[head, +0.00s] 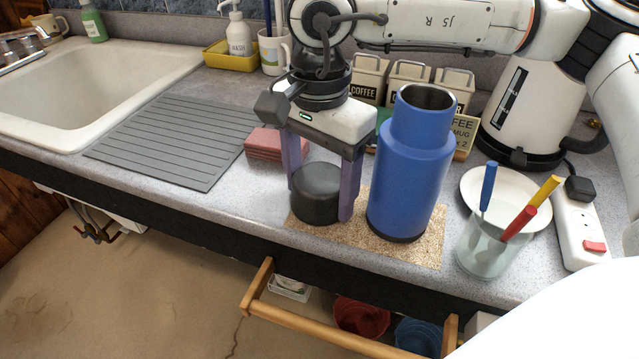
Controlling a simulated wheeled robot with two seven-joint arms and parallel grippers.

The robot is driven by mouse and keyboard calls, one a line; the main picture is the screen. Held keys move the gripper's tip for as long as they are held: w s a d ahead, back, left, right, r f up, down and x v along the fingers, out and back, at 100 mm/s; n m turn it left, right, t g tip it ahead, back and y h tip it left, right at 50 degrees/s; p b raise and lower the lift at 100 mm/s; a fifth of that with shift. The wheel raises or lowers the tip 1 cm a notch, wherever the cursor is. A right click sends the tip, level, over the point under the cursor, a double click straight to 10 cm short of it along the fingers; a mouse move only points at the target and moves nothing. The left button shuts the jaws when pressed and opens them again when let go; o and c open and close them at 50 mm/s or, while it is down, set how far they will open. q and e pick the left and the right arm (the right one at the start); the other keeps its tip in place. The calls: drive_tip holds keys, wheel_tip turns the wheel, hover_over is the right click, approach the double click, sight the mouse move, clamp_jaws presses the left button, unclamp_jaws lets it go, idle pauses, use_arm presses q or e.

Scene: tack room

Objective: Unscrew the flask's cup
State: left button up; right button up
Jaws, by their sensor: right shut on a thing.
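The blue flask (409,165) stands upright on a cork mat (425,243). Its top is open and shows a steel-coloured inside. The black cup (318,190) is off the flask, just to its left, with its closed end up. My right gripper (321,208) points down from above, its purple fingers shut on the cup's two sides. The cup is at the mat's left end, at or very near its surface; I cannot tell whether it touches. The right-hand finger is between the cup and the flask. My left gripper is not in view.
A glass with coloured-handled utensils (486,247), a white plate (530,190) and a power strip (578,230) stand to the right. The grey drainer (175,140) is clear.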

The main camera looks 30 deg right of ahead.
sight(319, 178)
drive_tip(key=shift+f, duration=0.15)
drive_tip(key=o, duration=1.2)
drive_tip(key=shift+c, duration=0.2)
wheel_tip(319, 178, up, 12)
drive_tip(key=shift+r, duration=0.2)
